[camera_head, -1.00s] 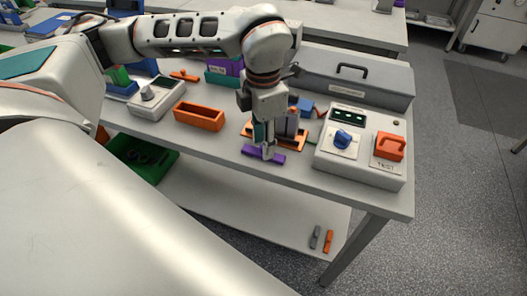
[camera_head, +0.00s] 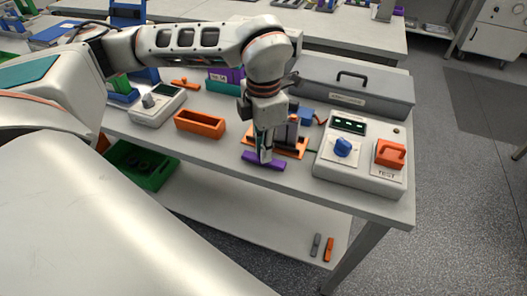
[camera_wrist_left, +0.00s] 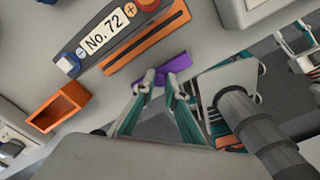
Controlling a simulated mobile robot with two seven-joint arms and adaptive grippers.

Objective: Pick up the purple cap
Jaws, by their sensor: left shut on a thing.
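The purple cap (camera_head: 263,161) is a flat purple bar lying near the front edge of the workbench, just in front of the orange holder (camera_head: 291,145). My left gripper (camera_head: 265,157) points down onto its middle and is shut on it. In the left wrist view the purple cap (camera_wrist_left: 174,69) shows between and beyond the fingertips of my left gripper (camera_wrist_left: 160,80). The fingers hide part of the cap. I cannot tell whether the cap is clear of the bench.
A grey control box (camera_head: 362,160) with a blue knob (camera_head: 343,147) and an orange TEST switch (camera_head: 390,154) stands to the right. An empty orange bin (camera_head: 199,125) stands to the left. Behind is a long grey case (camera_head: 350,90). A battery labelled No. 72 (camera_wrist_left: 107,33) lies by the cap.

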